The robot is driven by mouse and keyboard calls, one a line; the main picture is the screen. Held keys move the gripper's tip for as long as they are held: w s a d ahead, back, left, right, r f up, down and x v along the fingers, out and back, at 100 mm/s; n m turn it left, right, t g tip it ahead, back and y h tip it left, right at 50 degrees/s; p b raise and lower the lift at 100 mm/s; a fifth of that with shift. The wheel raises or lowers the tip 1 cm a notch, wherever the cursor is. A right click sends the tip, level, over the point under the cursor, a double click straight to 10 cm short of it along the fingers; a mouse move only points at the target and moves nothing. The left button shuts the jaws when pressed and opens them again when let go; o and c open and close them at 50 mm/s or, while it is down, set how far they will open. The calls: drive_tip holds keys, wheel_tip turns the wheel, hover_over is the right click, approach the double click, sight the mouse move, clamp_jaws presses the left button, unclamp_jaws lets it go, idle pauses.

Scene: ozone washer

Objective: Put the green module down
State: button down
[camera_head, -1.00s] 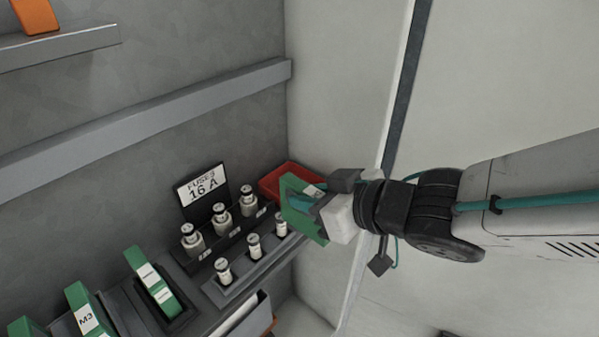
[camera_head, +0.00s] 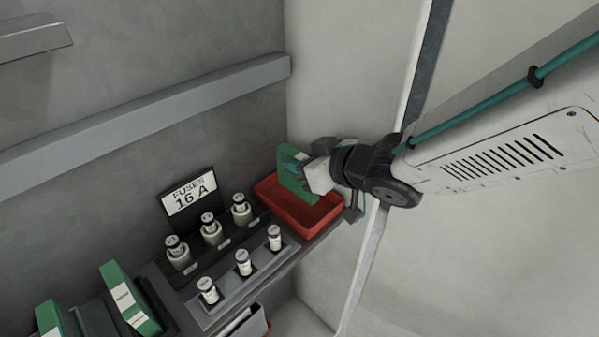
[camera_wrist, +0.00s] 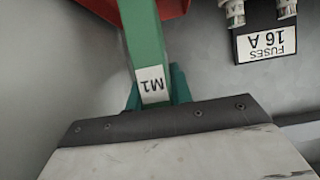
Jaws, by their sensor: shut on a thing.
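The green module (camera_head: 293,172) is in my gripper (camera_head: 306,176), which is shut on it. In the wrist view the module (camera_wrist: 145,45) carries a white label reading M1, and my gripper's teal fingers (camera_wrist: 155,95) clasp its sides. In the head view the module is over the red tray (camera_head: 283,211), at its back part. The tray's near part looks empty. I cannot tell whether the module touches the tray floor. In the wrist view a piece of the red tray (camera_wrist: 95,8) shows behind the module.
A fuse rack (camera_head: 222,245) with several white fuses and a sign "FUSES 16 A" (camera_head: 189,192) stands left of the tray. More green modules (camera_head: 130,298) sit further left on the shelf. A grey wall rail (camera_head: 150,115) runs above. A cabinet edge (camera_head: 365,260) is at right.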

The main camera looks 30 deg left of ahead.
wheel_tip(320, 180, down, 3)
drive_tip(key=shift+r, duration=0.1)
drive_tip(key=shift+w+a+f, duration=0.1)
drive_tip(key=shift+w+f, duration=0.1)
drive_tip(key=shift+f, duration=0.2)
drive_tip(key=shift+f, duration=0.15)
drive_tip(key=c, duration=1.3)
unclamp_jaws()
drive_tip(key=shift+o, duration=0.2)
